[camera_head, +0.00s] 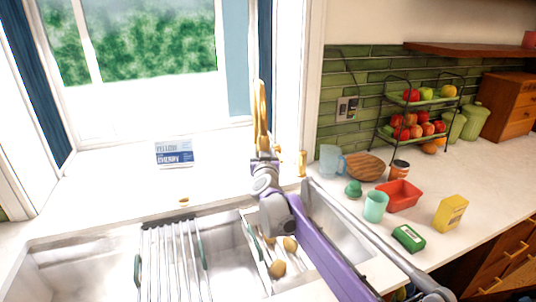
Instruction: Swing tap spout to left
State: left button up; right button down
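The gold tap (261,118) rises behind the sink as a tall arched spout. Its lower part is hidden behind my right arm, so I cannot tell exactly which way the spout points. A short gold piece (302,162) stands just to its right. My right gripper (264,157) is at the end of the purple and grey arm that comes in from the lower right. It is in front of the tap's lower part. I cannot tell whether it touches the tap or whether its fingers are open. My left gripper is not in view.
The sink (80,270) has a drying rack (172,258) on it and wooden-ended utensils (278,268) beside the arm. A blue and white card (174,152) stands at the window. Right of the sink are a teal cup (375,206), a red tub (399,195) and a yellow box (451,212).

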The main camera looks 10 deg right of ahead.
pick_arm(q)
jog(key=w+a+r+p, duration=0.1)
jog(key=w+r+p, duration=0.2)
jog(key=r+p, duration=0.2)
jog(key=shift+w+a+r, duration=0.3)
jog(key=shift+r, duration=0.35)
pick_arm(e)
jog(key=w+a+m+g+h, duration=0.3)
jog(key=w+a+m+h, duration=0.2)
jog(key=a+h, duration=0.3)
jog(key=shift+w+a+m+h, duration=0.3)
jog(key=shift+w+a+m, duration=0.15)
jog(key=shift+a, duration=1.6)
jog(key=shift+c, duration=1.5)
grip_release()
jog(key=shift+a, duration=0.1)
